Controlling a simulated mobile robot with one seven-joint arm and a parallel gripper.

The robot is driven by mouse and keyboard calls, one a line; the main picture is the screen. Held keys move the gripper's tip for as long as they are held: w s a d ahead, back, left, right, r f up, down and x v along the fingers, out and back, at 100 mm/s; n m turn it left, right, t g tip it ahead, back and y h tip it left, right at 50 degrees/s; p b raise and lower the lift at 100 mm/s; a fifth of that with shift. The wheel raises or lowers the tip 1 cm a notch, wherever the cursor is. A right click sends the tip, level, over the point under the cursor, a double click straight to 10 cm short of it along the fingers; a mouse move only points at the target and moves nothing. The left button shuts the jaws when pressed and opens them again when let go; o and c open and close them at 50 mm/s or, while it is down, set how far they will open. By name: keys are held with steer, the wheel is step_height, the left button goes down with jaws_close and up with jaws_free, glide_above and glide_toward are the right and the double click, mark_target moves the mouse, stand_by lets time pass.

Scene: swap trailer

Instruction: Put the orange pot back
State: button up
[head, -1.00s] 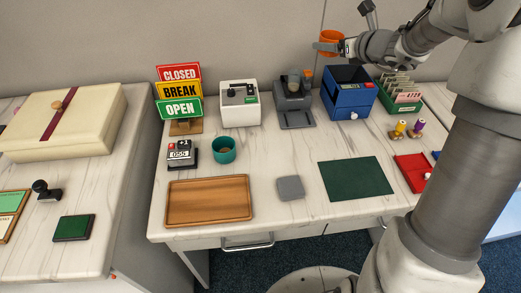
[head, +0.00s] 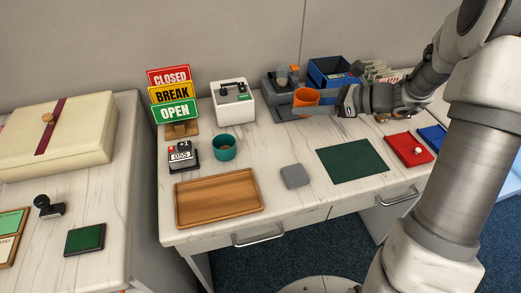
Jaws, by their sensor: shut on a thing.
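The orange pot (head: 306,97) is in my gripper (head: 318,106) in the head view. My gripper is shut on it and holds it upright, in front of the dark grey machine (head: 268,84) at the back of the table. Whether the pot's base touches the table cannot be told. My arm comes in from the right and hides part of the table behind it.
A teal pot (head: 223,148) stands left of the middle, beside a counter (head: 183,156). A wooden tray (head: 218,200), a grey pad (head: 294,176) and a green mat (head: 352,160) lie in front. A white box (head: 232,101) and a blue crate (head: 325,76) stand behind.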

steer(key=shift+s+a+f, duration=0.1)
steer(key=shift+s+f, duration=0.15)
steer(key=shift+s, duration=0.5)
steer(key=b, duration=0.4)
glide_above(261, 148)
steer(key=shift+g, duration=0.3)
step_height(261, 148, down, 7)
steer(key=shift+f, duration=0.1)
steer(key=shift+f+b, duration=1.1)
steer(key=shift+f, duration=0.85)
steer(key=shift+f, duration=0.15)
steer(key=o, duration=1.3)
steer(key=shift+c, duration=0.2)
